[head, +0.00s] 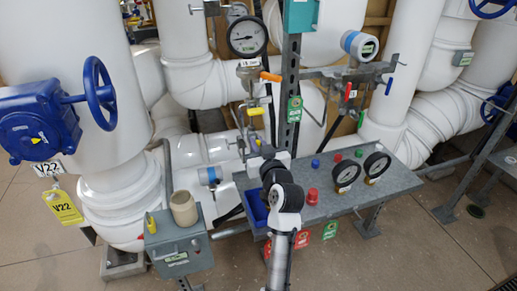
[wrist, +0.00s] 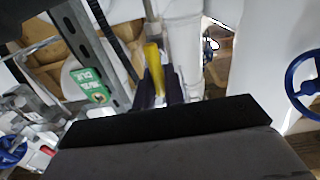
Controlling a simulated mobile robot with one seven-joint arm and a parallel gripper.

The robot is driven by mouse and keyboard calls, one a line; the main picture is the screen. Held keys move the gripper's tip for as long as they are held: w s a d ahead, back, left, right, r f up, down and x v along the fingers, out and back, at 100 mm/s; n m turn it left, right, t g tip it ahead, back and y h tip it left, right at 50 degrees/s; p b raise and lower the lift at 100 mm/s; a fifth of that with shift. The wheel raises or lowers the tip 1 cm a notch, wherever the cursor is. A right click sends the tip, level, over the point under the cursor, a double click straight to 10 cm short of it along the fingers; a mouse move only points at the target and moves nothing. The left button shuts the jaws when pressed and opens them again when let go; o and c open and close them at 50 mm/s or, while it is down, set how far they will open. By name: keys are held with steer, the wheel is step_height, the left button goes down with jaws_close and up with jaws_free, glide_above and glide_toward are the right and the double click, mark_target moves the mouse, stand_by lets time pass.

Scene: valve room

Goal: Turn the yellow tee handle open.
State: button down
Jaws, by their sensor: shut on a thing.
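The yellow tee handle (wrist: 153,60) stands between the two dark fingers of my gripper (wrist: 161,88) in the wrist view. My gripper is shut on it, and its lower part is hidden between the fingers. In the head view, my arm reaches up from the bottom middle to the small pipework left of the steel strut. There my wrist hides most of my gripper, and only a small yellow patch (head: 257,142) shows beside it. I cannot tell from these views how far the handle is turned.
The perforated strut (head: 291,80) with a green tag (head: 294,108) stands close to the right. Another yellow lever (head: 255,111) and an orange lever (head: 270,77) sit above. A grey panel (head: 325,205) with gauges and buttons lies right of my arm. A blue handwheel (head: 99,93) is at left.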

steer(key=c, duration=1.5)
jaws_free()
steer(key=shift+s, duration=0.1)
steer(key=b+v, duration=0.3)
steer(key=v, duration=1)
steer(key=shift+s+d+b, duration=0.15)
steer(key=shift+s+b, duration=0.15)
steer(key=shift+b, duration=0.1)
